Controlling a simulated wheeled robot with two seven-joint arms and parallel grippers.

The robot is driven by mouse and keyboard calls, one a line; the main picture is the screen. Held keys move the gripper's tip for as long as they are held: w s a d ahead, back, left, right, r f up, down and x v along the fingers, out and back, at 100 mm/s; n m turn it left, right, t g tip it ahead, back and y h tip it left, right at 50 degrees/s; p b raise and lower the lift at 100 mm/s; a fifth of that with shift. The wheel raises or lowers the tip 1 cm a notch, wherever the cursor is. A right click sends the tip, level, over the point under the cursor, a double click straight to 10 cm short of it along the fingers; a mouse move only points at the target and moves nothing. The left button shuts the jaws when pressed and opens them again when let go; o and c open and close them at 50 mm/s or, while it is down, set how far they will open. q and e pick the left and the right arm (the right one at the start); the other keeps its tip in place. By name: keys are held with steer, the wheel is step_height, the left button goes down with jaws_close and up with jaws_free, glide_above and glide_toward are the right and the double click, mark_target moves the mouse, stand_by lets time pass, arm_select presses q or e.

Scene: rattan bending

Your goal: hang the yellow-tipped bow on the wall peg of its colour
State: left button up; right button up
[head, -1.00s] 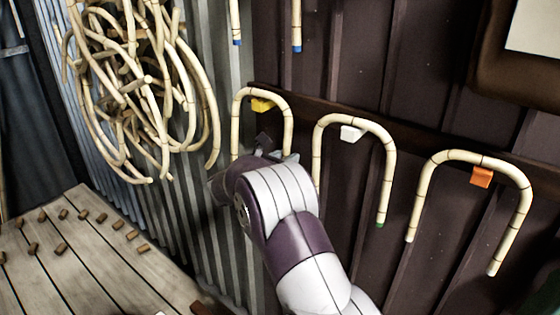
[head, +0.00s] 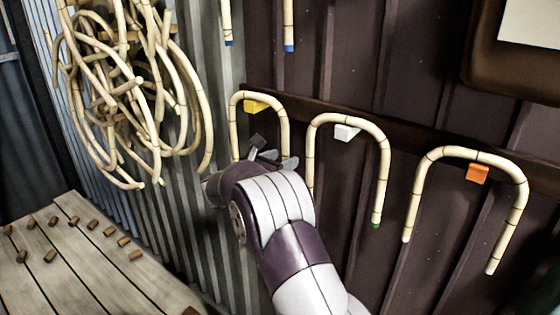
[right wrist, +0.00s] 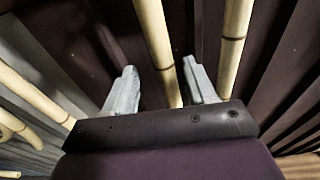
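A cream bow (head: 285,125) hangs as an upside-down U over the yellow peg (head: 256,106) on the dark wall. My right gripper (head: 273,151) is in front of this bow's lower part and hides its leg ends, so no yellow tip shows. In the right wrist view the gripper (right wrist: 160,75) is open. A rattan leg (right wrist: 157,45) shows between its spread fingers, not gripped, and another leg (right wrist: 235,45) shows beyond the right finger. My left gripper is not in view.
A green-tipped bow (head: 384,165) hangs at the white peg (head: 346,133). Another bow (head: 518,205) hangs at the orange peg (head: 477,174). A rattan tangle (head: 100,90) hangs at left, above a plank table (head: 60,285) with several small pieces.

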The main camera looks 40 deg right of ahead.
steer(key=b+v, duration=0.3)
steer(key=v, duration=0.9)
steer(key=shift+a+b, duration=0.3)
steer(key=shift+a, duration=0.05)
steer(key=shift+s+r, duration=0.1)
steer(key=f+b+v, duration=0.1)
steer(key=b+v, duration=0.3)
steer(key=v, duration=0.5)
steer(key=shift+f, duration=0.1)
